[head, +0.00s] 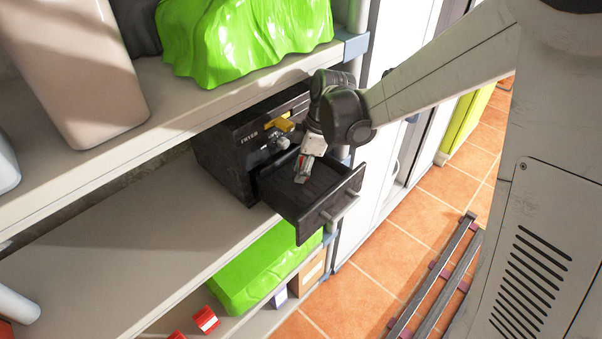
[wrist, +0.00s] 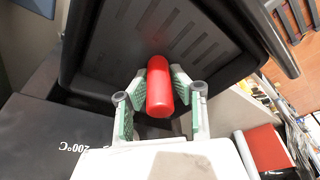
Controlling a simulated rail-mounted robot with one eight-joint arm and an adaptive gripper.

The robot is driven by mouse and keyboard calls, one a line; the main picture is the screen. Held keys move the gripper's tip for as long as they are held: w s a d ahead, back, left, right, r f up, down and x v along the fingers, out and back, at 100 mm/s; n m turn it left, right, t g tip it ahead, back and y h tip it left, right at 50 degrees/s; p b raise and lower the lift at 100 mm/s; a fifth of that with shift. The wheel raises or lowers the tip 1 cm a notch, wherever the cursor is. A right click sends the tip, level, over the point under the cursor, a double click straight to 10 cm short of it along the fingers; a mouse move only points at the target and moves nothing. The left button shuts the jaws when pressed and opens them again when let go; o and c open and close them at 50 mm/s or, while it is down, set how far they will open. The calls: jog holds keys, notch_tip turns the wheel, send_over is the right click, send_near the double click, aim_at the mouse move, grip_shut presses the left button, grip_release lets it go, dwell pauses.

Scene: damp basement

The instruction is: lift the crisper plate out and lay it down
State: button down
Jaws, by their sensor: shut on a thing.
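A black appliance (head: 240,150) with lettering on its front stands on the middle shelf. Its dark drawer (head: 352,190) is pulled out and shows a grey front handle. In the wrist view, the black crisper plate (wrist: 190,45) with rows of slots lies inside the drawer's walls; I cannot tell whether it is raised off the bottom. A red rounded grip (wrist: 159,87) stands out in front of the plate, and its joint to the plate is hidden. My gripper (head: 303,168) reaches down into the drawer. Its green-padded fingers are shut on the red grip from both sides.
A post stands right beside the drawer. A metal rack (head: 440,275) lies on the tiled floor.

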aim_at(301, 159)
jog(key=shift+r+p, duration=1.25)
jog(key=shift+r, duration=1.45)
